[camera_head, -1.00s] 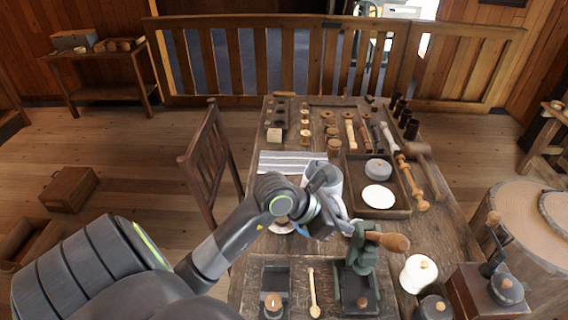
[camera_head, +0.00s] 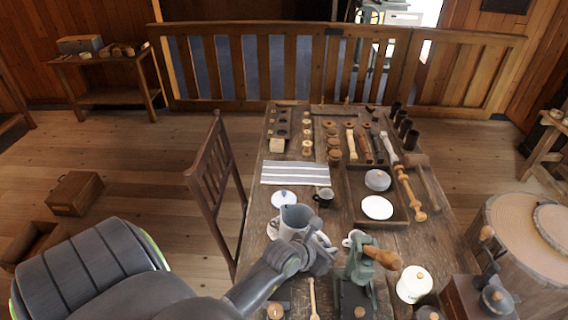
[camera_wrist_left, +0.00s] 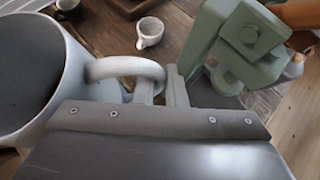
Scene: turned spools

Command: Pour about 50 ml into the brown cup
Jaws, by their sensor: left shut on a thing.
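My left gripper (camera_head: 322,243) is shut on the handle of a pale grey jug (camera_head: 293,219). The jug is upright or nearly so, over the left side of the table; it fills the left of the left wrist view (camera_wrist_left: 30,75), with its handle between the fingers (camera_wrist_left: 164,88). I cannot make out liquid in it. A dark cup, seemingly the brown one (camera_head: 323,196), stands just beyond the jug to the right, at the striped cloth's near edge, apart from the jug.
A green press (camera_head: 357,268) with a wooden handle stands close right of my gripper. A white lidded pot (camera_head: 414,284) is further right. A white lid (camera_head: 284,199) lies behind the jug. A striped cloth (camera_head: 295,173) and a wooden tray (camera_head: 357,208) lie beyond.

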